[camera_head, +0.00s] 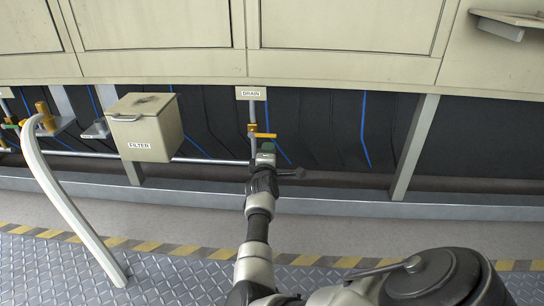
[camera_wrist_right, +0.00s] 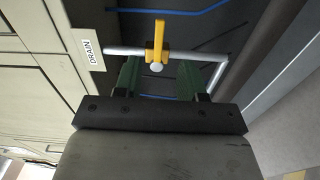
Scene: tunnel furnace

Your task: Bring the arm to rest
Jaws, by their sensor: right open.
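My right arm reaches up the middle of the head view, and its gripper (camera_head: 266,148) is just below the yellow drain valve handle (camera_head: 263,135). In the right wrist view, the green fingers of that gripper (camera_wrist_right: 160,76) are apart. The yellow handle (camera_wrist_right: 158,38) stands beyond them, roughly centred between them, with a round pale knob at its near end. I see nothing held between the fingers. Whether a finger touches the valve or pipe cannot be told. My left gripper is not in view.
A DRAIN label (camera_head: 249,93) is above the valve. A FILTER box (camera_head: 147,127) hangs to its left. A curved pale rail (camera_head: 66,205) rises at the left. A striped floor edge (camera_head: 150,246) runs across the front. A small shelf (camera_head: 508,19) juts out at the top right.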

